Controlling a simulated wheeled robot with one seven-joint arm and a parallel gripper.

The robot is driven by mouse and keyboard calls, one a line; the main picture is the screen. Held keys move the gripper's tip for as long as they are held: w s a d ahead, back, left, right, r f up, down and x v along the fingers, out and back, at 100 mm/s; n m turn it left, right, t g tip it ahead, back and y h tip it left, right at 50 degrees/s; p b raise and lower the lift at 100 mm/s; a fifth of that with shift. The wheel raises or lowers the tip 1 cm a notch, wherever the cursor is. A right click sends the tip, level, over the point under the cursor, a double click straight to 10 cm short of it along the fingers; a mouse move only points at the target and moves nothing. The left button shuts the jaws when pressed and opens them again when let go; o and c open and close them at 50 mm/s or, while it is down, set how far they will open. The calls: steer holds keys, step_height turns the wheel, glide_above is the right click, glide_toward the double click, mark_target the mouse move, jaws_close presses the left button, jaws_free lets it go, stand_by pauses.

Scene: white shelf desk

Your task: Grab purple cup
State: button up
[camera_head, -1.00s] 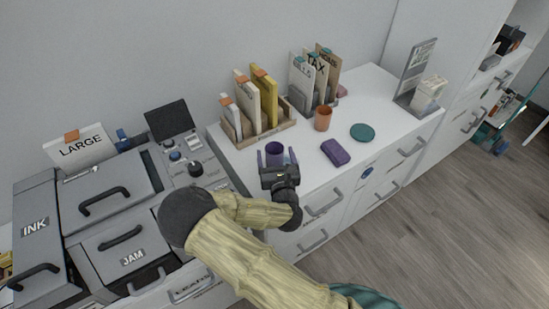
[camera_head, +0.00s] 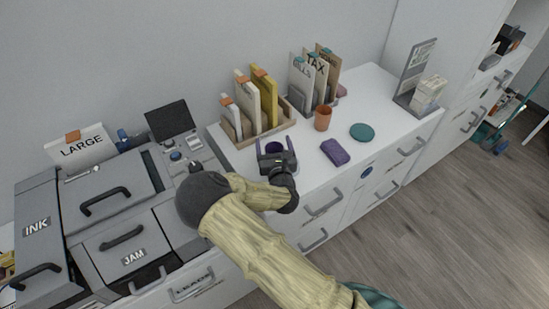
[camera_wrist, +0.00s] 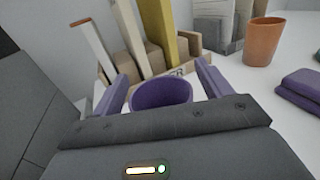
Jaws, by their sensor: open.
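The purple cup (camera_head: 274,147) stands on the white desk top, in front of the wooden file holder. In the wrist view the cup (camera_wrist: 161,93) shows its rim and upper wall between the two purple fingers; its lower part is hidden by my gripper's dark body. My gripper (camera_head: 274,146) is open, with one finger on each side of the cup. In the wrist view my gripper (camera_wrist: 160,88) shows a gap on the left of the cup and on the right; contact is not clear.
The wooden file holder (camera_head: 272,135) stands close behind the cup. A grey printer (camera_head: 112,200) stands at left.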

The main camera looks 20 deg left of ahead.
steer(key=c, duration=1.1)
steer(key=shift+c, duration=0.2)
step_height(320, 180, up, 10)
